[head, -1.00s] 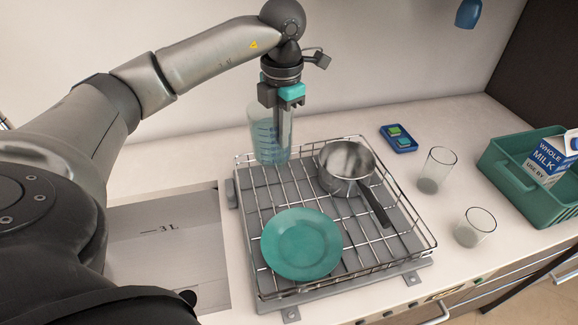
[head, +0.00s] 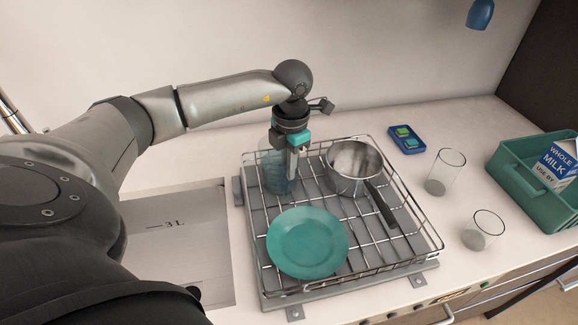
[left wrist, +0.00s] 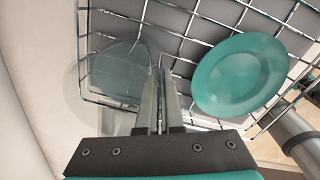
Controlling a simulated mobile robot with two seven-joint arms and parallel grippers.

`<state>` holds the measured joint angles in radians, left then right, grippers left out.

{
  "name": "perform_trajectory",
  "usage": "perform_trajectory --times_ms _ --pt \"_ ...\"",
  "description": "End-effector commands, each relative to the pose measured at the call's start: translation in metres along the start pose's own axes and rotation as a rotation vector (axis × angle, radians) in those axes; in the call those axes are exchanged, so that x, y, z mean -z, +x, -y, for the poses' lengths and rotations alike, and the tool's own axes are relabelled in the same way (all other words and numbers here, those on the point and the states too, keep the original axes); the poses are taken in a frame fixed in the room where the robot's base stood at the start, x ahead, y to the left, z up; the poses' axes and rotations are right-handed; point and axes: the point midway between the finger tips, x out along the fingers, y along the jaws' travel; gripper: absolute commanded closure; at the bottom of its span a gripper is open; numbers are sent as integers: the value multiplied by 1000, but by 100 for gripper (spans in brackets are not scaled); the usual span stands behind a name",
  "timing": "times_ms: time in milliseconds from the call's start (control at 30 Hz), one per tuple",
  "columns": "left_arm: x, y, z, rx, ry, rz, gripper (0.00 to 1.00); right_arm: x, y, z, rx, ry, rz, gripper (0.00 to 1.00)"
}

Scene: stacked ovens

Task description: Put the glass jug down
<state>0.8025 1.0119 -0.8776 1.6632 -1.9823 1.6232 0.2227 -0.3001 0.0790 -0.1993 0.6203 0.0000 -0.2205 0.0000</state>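The clear bluish glass jug (head: 273,178) is upright at the back left corner of the wire rack (head: 262,262), partly behind my gripper. Whether its base touches the wires is hard to tell. My left gripper (head: 292,172) points down at the jug's right side. In the left wrist view the jug (left wrist: 108,78) is left of the fingers, and the left gripper (left wrist: 160,75) is closed to a narrow gap on its edge or handle. Which part is pinched is unclear. My right gripper is out of view.
A teal plate (head: 307,243) lies on the rack's front, and a steel saucepan (head: 352,165) stands right of the jug. Two glasses (head: 445,172), a blue sponge tray (head: 407,139) and a green crate (head: 522,190) with a milk carton (head: 560,163) are further right.

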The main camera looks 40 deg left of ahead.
Motion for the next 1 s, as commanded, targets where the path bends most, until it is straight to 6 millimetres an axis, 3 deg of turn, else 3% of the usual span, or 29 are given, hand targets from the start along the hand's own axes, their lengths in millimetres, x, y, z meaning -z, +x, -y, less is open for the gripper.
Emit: perform_trajectory --times_ms 167,467,800,1000 --pt "-1 2 0 -1 -1 4 100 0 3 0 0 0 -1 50" --pt "0 3 0 0 0 -1 67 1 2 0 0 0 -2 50" --pt "0 -2 0 0 0 0 67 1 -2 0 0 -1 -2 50" --pt "-2 -36 0 -2 1 6 67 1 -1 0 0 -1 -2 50"
